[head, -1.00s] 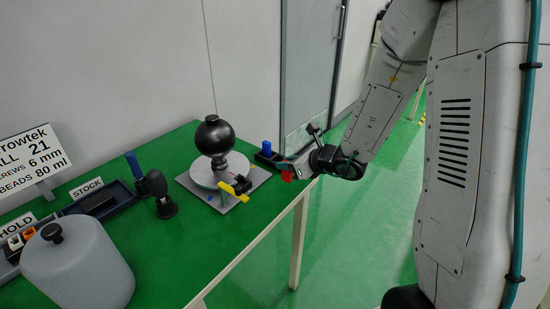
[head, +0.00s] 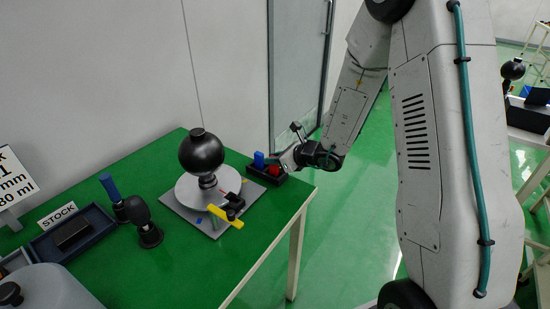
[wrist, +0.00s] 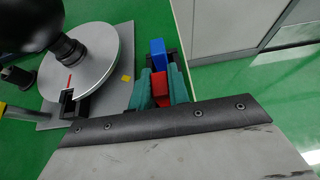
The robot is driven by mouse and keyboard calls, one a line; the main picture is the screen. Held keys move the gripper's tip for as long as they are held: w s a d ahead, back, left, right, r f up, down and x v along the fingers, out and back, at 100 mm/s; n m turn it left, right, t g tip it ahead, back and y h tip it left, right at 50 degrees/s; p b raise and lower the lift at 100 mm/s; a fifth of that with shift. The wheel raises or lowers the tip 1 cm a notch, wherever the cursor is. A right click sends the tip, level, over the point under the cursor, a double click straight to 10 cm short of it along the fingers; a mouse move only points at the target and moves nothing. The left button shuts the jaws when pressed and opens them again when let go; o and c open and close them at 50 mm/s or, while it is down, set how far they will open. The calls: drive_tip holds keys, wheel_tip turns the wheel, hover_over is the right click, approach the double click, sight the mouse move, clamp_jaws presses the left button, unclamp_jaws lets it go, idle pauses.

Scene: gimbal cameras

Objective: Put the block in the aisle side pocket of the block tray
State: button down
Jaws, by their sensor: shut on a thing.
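The red block (head: 274,170) is gripped between the green fingers of my gripper (wrist: 160,87). The block tray (head: 267,178) is small and dark, near the table's right end. A blue block (head: 259,159) stands upright in its left part. The red block is at the tray's right part, on the side nearer the open floor; I cannot tell whether it rests on the pocket floor. In the wrist view the red block (wrist: 160,88) is just in front of the blue block (wrist: 157,54), and my fingers hide much of the tray (wrist: 172,57).
A turntable (head: 198,190) with a black ball (head: 201,152) and a yellow bar (head: 218,215) stands left of the tray. The table's right edge is close to the tray.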

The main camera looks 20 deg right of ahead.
drive_tip(key=shift+f, duration=0.4)
drive_tip(key=shift+f, duration=0.1)
drive_tip(key=c, duration=1.3)
unclamp_jaws()
drive_tip(key=shift+c, duration=0.2)
